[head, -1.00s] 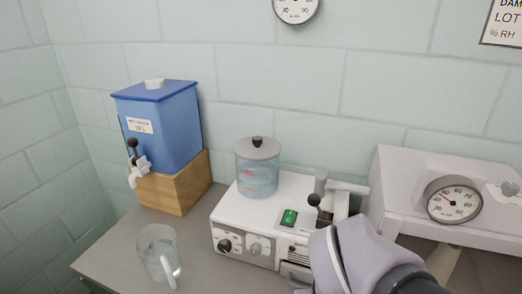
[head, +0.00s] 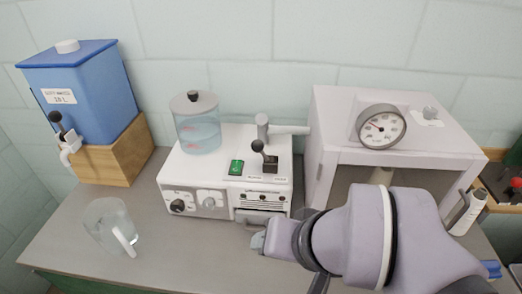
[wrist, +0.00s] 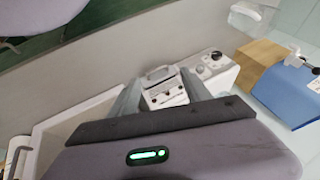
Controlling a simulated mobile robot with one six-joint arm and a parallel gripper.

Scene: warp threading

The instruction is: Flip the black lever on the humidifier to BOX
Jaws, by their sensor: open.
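The humidifier (head: 185,190) is a white box with a clear water tank (head: 198,130) on top. Its black lever (head: 258,147) stands on the top right, its ball knob tilted a little to the left; the labels beside it are too small to read. My gripper (head: 260,243) is low in front of the humidifier's right front, below and apart from the lever. In the wrist view my gripper (wrist: 162,78) is open and empty, with the humidifier's front panel (wrist: 165,92) showing between the fingers. The lever cannot be made out there.
A glass jug (head: 108,225) stands at the front left of the table. A blue water container (head: 85,95) sits on a wooden block (head: 125,155). A grey outlet pipe (head: 285,130) runs behind the lever to a white box (head: 330,115) with a dial (head: 381,127) on the right.

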